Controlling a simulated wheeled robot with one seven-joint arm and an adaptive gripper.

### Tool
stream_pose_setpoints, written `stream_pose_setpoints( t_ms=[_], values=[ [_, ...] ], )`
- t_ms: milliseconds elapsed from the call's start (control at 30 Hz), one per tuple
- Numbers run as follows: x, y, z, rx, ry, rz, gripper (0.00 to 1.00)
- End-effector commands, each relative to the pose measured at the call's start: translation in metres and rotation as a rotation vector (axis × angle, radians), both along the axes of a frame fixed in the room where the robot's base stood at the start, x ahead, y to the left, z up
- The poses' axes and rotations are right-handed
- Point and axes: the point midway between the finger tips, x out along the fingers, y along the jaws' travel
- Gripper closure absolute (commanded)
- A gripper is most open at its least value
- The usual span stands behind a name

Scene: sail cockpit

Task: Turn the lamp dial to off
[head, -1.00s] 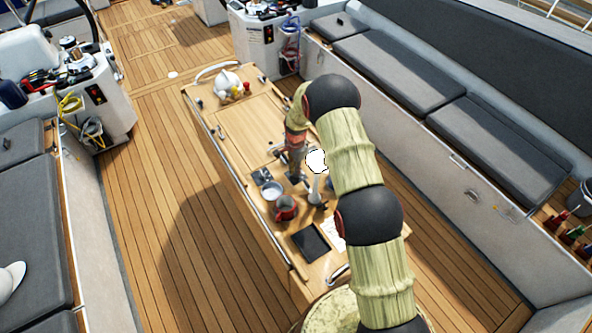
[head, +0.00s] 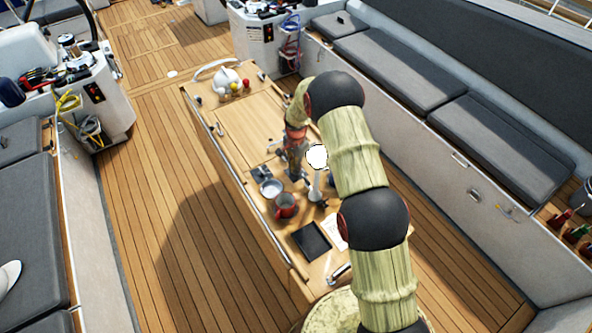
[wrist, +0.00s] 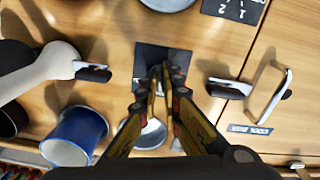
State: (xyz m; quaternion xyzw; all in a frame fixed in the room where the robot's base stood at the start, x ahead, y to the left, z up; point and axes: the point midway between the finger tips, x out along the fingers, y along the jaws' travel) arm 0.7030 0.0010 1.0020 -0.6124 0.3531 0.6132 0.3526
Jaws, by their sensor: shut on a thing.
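My gripper (wrist: 160,82) points down at a dark square plate (wrist: 150,55) on the wooden table. Its fingers are shut close together on the lamp dial, which they mostly hide; I cannot read its setting. In the head view my gripper (head: 297,172) is low over the table. The lamp (head: 317,156) has a bright white head and stands just right of my gripper.
A red mug (head: 286,205), a pale bowl (head: 270,188) and a dark tablet (head: 311,240) are near on the table. A blue mug (wrist: 75,135) shows in the wrist view. A white teapot (head: 228,82) stands at the far end. Grey benches (head: 420,80) flank the deck.

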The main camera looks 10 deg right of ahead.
Motion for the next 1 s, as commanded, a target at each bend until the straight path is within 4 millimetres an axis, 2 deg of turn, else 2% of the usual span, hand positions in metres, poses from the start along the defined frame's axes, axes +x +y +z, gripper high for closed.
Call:
stream_pose_setpoints(
  t_ms=[600, 1000],
  values=[
    [0.0011, -0.0003, -0.0022, 0.000, -0.004, 0.565, 1.00],
    [0.0014, -0.0004, -0.0003, -0.001, -0.003, 0.794, 1.00]
  ],
)
